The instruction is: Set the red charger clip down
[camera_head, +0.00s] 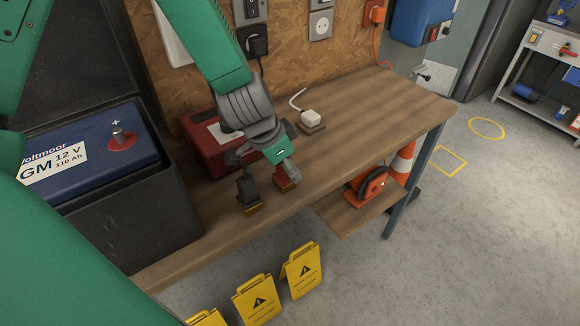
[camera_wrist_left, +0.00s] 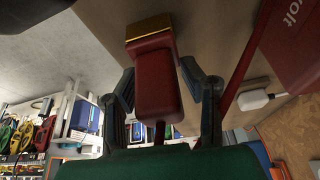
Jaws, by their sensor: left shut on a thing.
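The red charger clip (camera_wrist_left: 157,88) has a red body and a brass-coloured jaw edge. My left gripper (camera_head: 269,166) is shut on it, with one finger on each side of its body in the left wrist view. In the head view the red clip (camera_head: 286,180) hangs jaw down at the front part of the wooden bench (camera_head: 370,110). Its jaw is at or very close to the bench top; I cannot tell if it touches. A black clip (camera_head: 248,193) stands just left of it. My right gripper is not in view.
A red charger box (camera_head: 205,143) stands behind the gripper, by the wall. A large blue battery (camera_head: 85,160) is at left. A white plug block (camera_head: 311,118) sits to the right, with clear bench beyond. Yellow warning signs (camera_head: 301,270) stand below the bench's front edge.

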